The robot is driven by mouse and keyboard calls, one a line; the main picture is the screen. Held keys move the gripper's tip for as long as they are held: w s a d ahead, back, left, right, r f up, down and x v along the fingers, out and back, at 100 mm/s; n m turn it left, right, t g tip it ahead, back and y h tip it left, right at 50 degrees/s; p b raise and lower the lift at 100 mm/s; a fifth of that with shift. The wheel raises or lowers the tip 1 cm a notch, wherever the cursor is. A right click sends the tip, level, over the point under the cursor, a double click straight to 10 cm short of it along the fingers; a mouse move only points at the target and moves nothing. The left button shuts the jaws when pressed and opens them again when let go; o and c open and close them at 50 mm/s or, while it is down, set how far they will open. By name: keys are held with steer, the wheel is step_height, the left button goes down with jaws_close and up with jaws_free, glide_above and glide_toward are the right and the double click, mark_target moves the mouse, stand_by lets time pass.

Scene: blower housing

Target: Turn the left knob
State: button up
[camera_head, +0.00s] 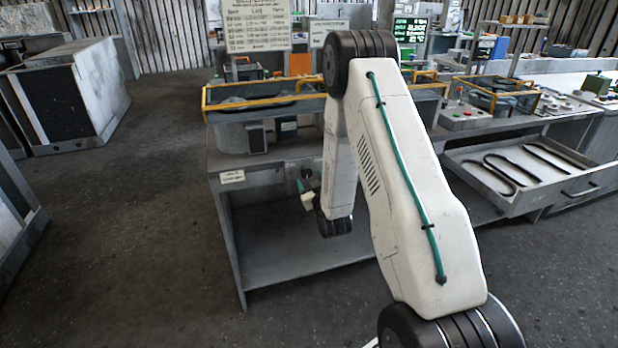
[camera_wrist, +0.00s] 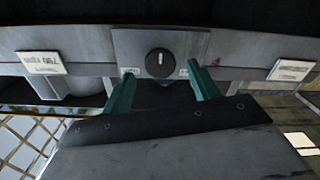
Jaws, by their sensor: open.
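A round black knob (camera_wrist: 160,63) with a white pointer line sits on a grey panel (camera_wrist: 190,43) in the wrist view. The pointer stands close to upright in that picture. It also shows as a small dark disc on the bench front in the head view (camera_head: 306,172). My gripper (camera_wrist: 161,70) has two green fingers, spread apart and empty. The fingertips lie to either side of the knob in the picture, with a gap on each side. How far they are from the panel is hard to tell. In the head view my arm hides much of the gripper. No second knob can be made out.
White labels flank the panel at left (camera_wrist: 41,63) and right (camera_wrist: 290,70). The grey bench (camera_head: 300,262) has an open lower shelf and a yellow rail (camera_head: 265,103) on top. An open drawer (camera_head: 530,172) with dark belts juts out at right.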

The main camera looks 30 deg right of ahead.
mark_target(306, 171)
steer(key=shift+x, duration=1.2)
steer(key=c, duration=1)
steer(key=shift+o, duration=0.2)
steer(key=shift+m, duration=0.3)
steer(key=m, duration=0.5)
steer(key=shift+m, duration=0.3)
steer(key=m, duration=0.5)
steer(key=shift+m, duration=0.4)
